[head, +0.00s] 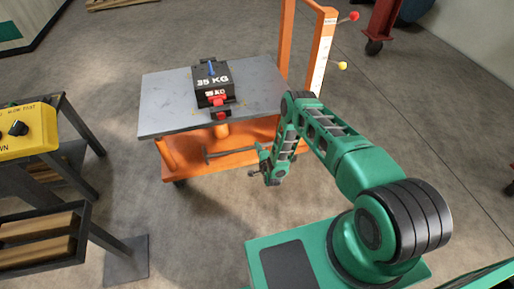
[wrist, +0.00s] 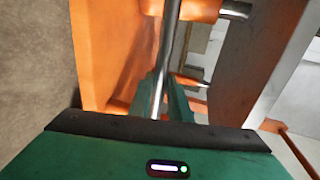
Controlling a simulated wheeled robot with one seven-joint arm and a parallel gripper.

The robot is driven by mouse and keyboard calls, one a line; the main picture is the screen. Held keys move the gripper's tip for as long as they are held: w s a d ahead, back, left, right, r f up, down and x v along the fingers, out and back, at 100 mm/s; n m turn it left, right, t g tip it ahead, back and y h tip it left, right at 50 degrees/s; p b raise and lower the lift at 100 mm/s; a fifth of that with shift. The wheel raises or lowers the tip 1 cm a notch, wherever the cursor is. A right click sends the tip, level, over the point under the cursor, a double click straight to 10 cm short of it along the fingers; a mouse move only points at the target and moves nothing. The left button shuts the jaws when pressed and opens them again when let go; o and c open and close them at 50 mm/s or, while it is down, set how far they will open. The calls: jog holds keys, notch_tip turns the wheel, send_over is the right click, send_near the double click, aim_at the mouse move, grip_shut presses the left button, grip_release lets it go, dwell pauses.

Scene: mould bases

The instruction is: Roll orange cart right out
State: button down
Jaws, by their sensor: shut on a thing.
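The orange cart (head: 240,133) stands in the middle of the head view, with a flat grey top (head: 165,98) and an orange upright frame (head: 322,50) at its right rear. A thin grey bar (head: 232,151) sticks out below the top on the near side. My gripper (head: 263,153) is at the right end of this bar, low beside the cart. In the wrist view, the bar (wrist: 166,60) runs between the green fingers (wrist: 160,97), which are shut on it. Part of the bar's right end is hidden by my gripper in the head view.
A black 35 KG block (head: 211,82) with a red part rests on the cart top. A yellow control box (head: 25,130) on a dark stand and a rack with wooden pieces (head: 38,240) are at the left. Bare floor (head: 420,135) lies to the right.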

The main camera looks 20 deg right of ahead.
jog(key=s, duration=1.2)
jog(key=shift+s+f, duration=0.25)
dwell(0.7)
jog(key=s, duration=1.4)
dwell(1.4)
jog(key=shift+w, duration=0.1)
